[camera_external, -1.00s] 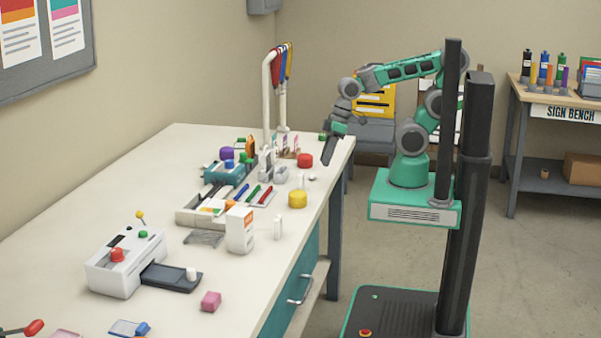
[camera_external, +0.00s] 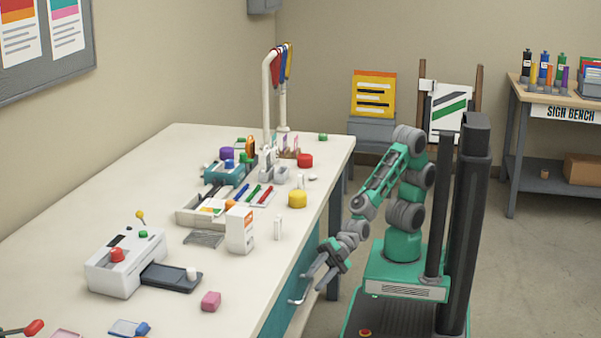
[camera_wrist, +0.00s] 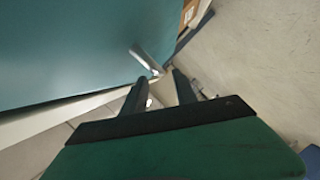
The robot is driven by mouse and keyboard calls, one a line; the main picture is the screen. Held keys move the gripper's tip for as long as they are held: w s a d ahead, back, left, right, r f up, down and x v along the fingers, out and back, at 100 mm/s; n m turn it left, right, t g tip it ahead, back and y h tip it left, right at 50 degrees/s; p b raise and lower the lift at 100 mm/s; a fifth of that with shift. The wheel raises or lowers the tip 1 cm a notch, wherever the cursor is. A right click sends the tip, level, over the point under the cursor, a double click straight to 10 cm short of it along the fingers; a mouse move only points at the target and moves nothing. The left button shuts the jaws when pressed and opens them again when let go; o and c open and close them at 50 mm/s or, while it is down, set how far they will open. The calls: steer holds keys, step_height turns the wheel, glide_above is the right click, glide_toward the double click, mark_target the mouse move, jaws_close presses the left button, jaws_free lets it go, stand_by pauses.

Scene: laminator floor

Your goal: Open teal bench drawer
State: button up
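The teal bench drawer (camera_external: 280,316) is in the side of the white-topped bench, with a silver bar handle (camera_external: 297,294). Its front lies flush with the bench side as far as I can see. My gripper (camera_external: 312,283) is just in front of the handle, fingers spread and pointing at the drawer. In the wrist view the teal front (camera_wrist: 70,50) fills the upper left, and the handle (camera_wrist: 146,60) lies just beyond my open fingers (camera_wrist: 160,88). Whether a finger touches the handle I cannot tell.
The benchtop (camera_external: 80,215) above holds a laminator (camera_external: 125,262), a white box (camera_external: 240,230), a yellow jar (camera_external: 297,199) and pens. A grey bench leg (camera_external: 335,240) stands behind my gripper. The floor to the right is free up to the sign bench (camera_external: 565,113).

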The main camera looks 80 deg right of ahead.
mark_target(310, 286)
steer(key=b+x, duration=0.1)
steer(key=x, duration=0.4)
steer(key=shift+w+a+f, duration=0.15)
steer(key=shift+a, duration=0.2)
jaws_close()
stand_by(1.0)
